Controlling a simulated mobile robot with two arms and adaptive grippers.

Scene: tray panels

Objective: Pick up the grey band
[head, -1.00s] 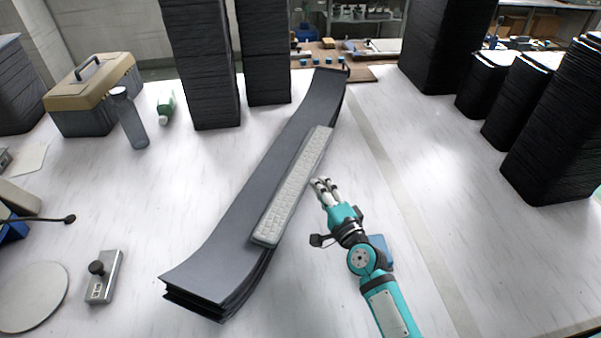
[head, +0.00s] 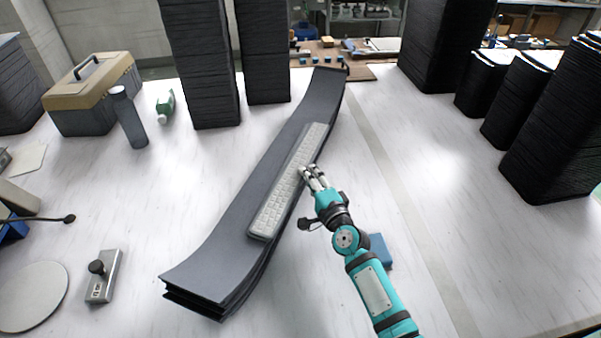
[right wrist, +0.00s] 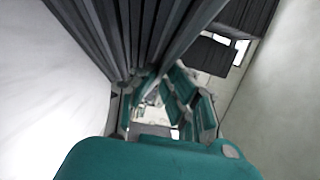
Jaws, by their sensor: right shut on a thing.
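The grey band (head: 284,190), a long pale grey strip with a raised pattern, lies lengthwise on top of a stack of long dark grey panels (head: 215,255). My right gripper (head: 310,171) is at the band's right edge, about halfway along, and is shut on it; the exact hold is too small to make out. In the right wrist view the fingers of my right gripper (right wrist: 162,102) are beside the layered dark panels (right wrist: 135,35); the band cannot be told apart there. My left gripper is not in view.
Tall black stacks (head: 203,65) stand at the back, with more black stacks (head: 560,120) at the right. A toolbox (head: 95,105), a grey bottle (head: 128,118) and a green bottle (head: 165,107) stand at the left. A blue block (head: 380,250) is by my right arm. The table right of the panels is mostly clear.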

